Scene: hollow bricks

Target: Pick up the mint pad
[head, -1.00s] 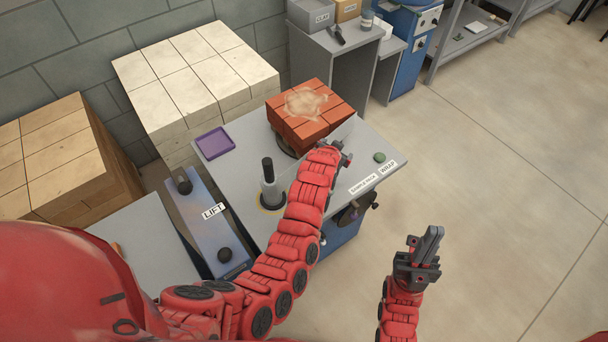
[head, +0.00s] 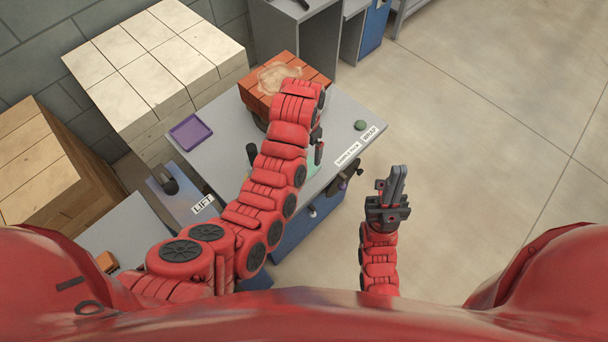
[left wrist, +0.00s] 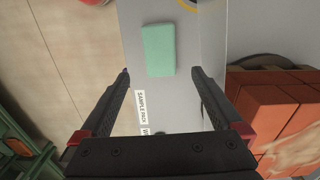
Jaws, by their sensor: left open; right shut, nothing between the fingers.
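The mint pad (left wrist: 159,50) is a flat pale green block lying on the grey table, near the SAMPLE PACK label. In the head view only a sliver of it (head: 309,168) shows beside my left arm. My left gripper (left wrist: 161,74) is open and empty above the table, with the pad beyond and between its fingertips in the left wrist view. In the head view the left gripper (head: 318,147) is mostly hidden by its own arm. My right gripper (head: 396,185) is shut and empty, out over the floor right of the table.
A stack of red bricks (head: 264,98) stands at the table's back, close to my left arm. A purple tray (head: 190,132) and a dark green round piece (head: 360,125) lie on the table (head: 228,130). Pale brick stacks (head: 150,65) stand behind left. The right floor is clear.

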